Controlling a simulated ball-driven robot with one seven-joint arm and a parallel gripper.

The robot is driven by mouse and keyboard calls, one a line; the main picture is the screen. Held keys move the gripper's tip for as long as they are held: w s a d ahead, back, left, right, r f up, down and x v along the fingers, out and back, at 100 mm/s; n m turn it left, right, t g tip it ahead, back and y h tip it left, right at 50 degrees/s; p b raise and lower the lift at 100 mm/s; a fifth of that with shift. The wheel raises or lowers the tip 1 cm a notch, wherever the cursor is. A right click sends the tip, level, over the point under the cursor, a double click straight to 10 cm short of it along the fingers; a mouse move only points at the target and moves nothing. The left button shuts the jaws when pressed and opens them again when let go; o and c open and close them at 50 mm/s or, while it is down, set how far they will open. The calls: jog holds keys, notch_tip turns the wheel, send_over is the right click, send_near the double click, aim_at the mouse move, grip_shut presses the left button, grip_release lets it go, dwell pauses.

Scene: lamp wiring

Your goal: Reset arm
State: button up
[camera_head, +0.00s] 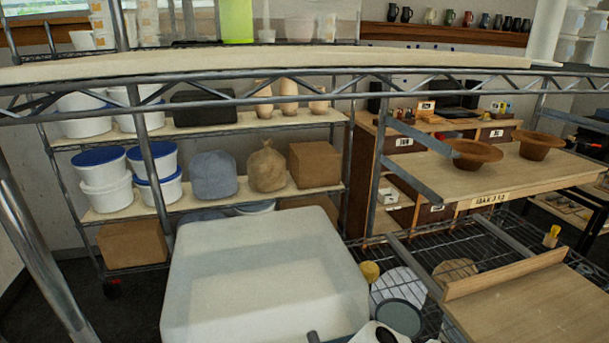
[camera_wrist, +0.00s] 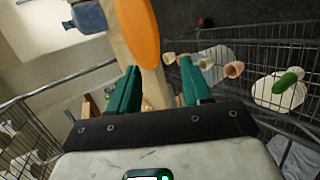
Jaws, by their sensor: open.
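My gripper (camera_wrist: 158,92) shows in the wrist view with its two teal fingers spread wide apart. Nothing is held between them. Beyond the fingertips is an orange rounded thing (camera_wrist: 140,32) on a pale beam or board, apart from the fingers. The gripper's fingers do not show clearly in the head view. I see no lamp or wiring that I can make out in either view.
A large whitish block (camera_head: 262,265) fills the lower middle of the head view. A metal shelf rail (camera_head: 250,85) crosses above it. White tubs (camera_head: 102,180) stand on shelves at left. Brown bowls (camera_head: 473,152) stand on a wooden board (camera_head: 480,182) at right.

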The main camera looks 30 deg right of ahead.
jog(key=s+a+f+n+t+y, duration=0.2)
jog(key=s+a+f+t+y, duration=0.1)
jog(key=a, duration=0.4)
jog(key=s+a+f+n+t+y, duration=0.2)
jog(key=s+a+f+t+y, duration=0.1)
jog(key=s+a+f+y, duration=0.2)
jog(key=s+a+y, duration=0.1)
jog(key=a+y, duration=0.1)
jog(key=a, duration=0.1)
jog(key=shift+a+f, duration=0.15)
jog(key=shift+a, duration=0.1)
jog(key=shift+c, duration=0.2)
